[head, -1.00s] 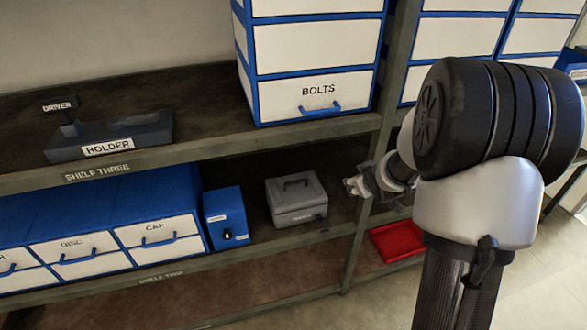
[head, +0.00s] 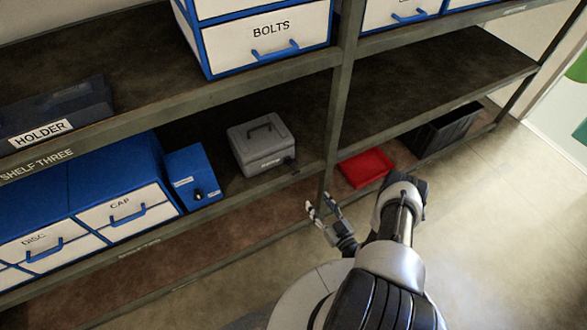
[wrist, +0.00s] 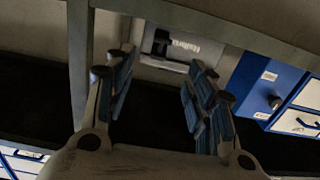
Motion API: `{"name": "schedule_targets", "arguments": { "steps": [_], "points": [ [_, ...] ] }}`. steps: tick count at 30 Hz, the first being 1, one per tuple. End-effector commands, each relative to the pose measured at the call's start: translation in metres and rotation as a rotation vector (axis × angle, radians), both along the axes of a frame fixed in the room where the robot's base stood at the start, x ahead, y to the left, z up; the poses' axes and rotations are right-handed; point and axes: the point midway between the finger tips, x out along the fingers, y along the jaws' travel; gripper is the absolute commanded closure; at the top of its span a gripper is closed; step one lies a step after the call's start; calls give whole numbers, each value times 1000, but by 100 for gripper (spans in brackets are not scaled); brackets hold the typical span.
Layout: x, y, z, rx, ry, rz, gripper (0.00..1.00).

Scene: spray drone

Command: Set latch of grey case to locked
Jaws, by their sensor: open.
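The grey case (head: 260,144) stands on the middle shelf, with a handle on its lid and a small dark latch (head: 289,161) low on its front at the right. In the wrist view the case (wrist: 178,50) appears beyond my fingers, with a label and a dark latch part (wrist: 161,42). My gripper (head: 322,205) is open and empty. It is in front of the shelf, to the lower right of the case and apart from it. Whether the latch is locked cannot be told at this size.
A blue box (head: 193,178) with a dark knob stands left of the case, beside blue and white drawers (head: 120,212). A shelf post (head: 340,110) rises right of the case. A red tray (head: 365,168) and a black bin (head: 440,130) lie farther right. The floor in front is free.

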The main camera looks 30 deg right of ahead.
Motion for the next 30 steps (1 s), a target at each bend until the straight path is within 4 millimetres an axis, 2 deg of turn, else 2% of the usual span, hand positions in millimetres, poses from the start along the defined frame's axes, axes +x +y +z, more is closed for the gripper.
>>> {"name": "schedule_targets", "arguments": {
  "steps": [3, 8, 24, 30],
  "points": [
    [-9, 7, -3, 19, -27, -10, 50],
    [5, 9, -3, 19, -34, -8, 50],
    [119, 13, -4, 18, -34, -9, 50],
    [149, 13, -4, 21, -32, -11, 50]
  ]
}}
